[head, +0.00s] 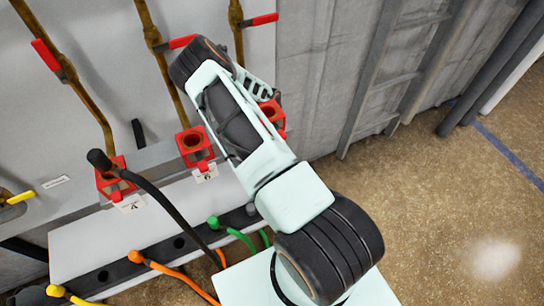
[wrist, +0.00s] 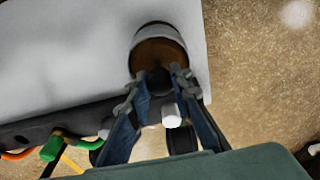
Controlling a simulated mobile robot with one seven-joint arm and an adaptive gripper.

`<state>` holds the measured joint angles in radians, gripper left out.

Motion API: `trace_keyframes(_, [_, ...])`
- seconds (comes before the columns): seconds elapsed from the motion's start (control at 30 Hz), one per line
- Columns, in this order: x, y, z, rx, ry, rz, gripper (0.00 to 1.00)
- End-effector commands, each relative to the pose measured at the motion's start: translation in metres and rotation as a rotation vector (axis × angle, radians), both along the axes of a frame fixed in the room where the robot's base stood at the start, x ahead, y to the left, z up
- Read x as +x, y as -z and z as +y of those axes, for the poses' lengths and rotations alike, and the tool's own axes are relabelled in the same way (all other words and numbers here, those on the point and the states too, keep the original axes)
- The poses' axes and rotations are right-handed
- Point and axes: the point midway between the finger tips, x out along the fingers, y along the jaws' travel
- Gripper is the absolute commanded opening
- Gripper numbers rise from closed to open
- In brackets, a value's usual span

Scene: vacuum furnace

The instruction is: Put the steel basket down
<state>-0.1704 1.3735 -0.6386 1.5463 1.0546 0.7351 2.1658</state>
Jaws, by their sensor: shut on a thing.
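The steel basket shows in the wrist view as a round, grey-walled vessel (wrist: 160,34) with a brown inside. It appears over the white bench top near its right edge. I cannot tell whether its bottom touches the bench. My gripper (wrist: 159,83) has its two fingers closed in at the basket's near side, around a dark rounded part, and it is shut on the basket. A small white piece shows between the fingers, lower down. In the head view my arm hides the basket and the grip.
In the head view, red brackets (head: 105,181) and brown pipes (head: 88,108) with red handles line the panel. A black-knobbed lever, hoses with green (head: 213,221) and orange (head: 135,257) ends, and the white bench (head: 130,222) stand at left. Open floor (head: 450,220) lies right.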

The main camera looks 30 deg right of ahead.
Motion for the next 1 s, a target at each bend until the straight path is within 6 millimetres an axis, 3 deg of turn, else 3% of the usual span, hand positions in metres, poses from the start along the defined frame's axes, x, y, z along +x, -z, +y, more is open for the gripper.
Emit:
trace_keyframes(0.1, [0.000, 0.012, -0.001, -0.001, -0.001, 0.000, 0.00])
trace_keyframes(0.5, [0.001, 0.017, -0.001, -0.001, -0.001, -0.002, 0.00])
trace_keyframes(0.53, [0.000, 0.016, -0.001, -0.001, -0.001, -0.001, 0.23])
trace_keyframes(0.67, [0.000, 0.016, -0.001, -0.001, 0.000, -0.001, 0.37])
trace_keyframes(1.0, [0.000, 0.013, -0.001, -0.001, -0.001, -0.001, 0.37])
